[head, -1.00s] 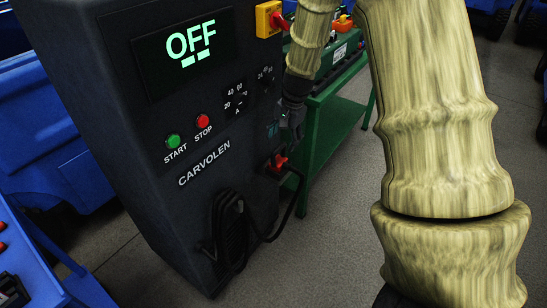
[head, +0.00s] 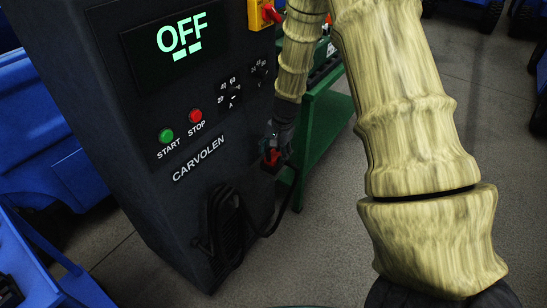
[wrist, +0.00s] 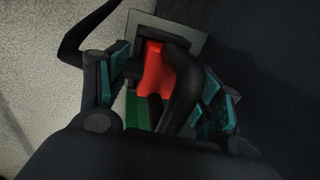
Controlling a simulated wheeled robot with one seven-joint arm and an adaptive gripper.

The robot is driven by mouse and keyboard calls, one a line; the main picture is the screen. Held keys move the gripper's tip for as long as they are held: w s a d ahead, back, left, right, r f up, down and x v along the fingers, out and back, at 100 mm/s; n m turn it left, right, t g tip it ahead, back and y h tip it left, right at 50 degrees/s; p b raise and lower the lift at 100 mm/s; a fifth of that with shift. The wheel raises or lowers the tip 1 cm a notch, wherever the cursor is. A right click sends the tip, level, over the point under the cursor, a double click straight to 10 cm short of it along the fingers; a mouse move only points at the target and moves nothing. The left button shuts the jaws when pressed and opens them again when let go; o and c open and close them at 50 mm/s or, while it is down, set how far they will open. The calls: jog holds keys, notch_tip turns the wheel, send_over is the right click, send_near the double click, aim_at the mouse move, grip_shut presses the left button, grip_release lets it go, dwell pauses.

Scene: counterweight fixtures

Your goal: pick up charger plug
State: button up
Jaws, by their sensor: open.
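The charger plug (head: 272,157) is red with black parts and sits at the right side of the dark charger cabinet (head: 155,215). In the wrist view the red plug (wrist: 154,72) lies in front of a grey plate, with a black curved part beside it. My gripper (head: 273,143) is at the plug in the head view and hides part of it. In the wrist view my gripper (wrist: 166,78) is open, its teal-padded fingers on either side of the plug. I cannot tell whether a finger touches it.
The cabinet's screen (head: 180,40) reads OFF. A black cable (head: 222,225) hangs coiled on its front and loops toward the plug. A green stand (head: 325,125) is close behind my gripper. Blue bins (head: 50,130) stand at left.

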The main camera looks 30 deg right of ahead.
jog(key=shift+c, duration=0.2)
jog(key=c, duration=1.2)
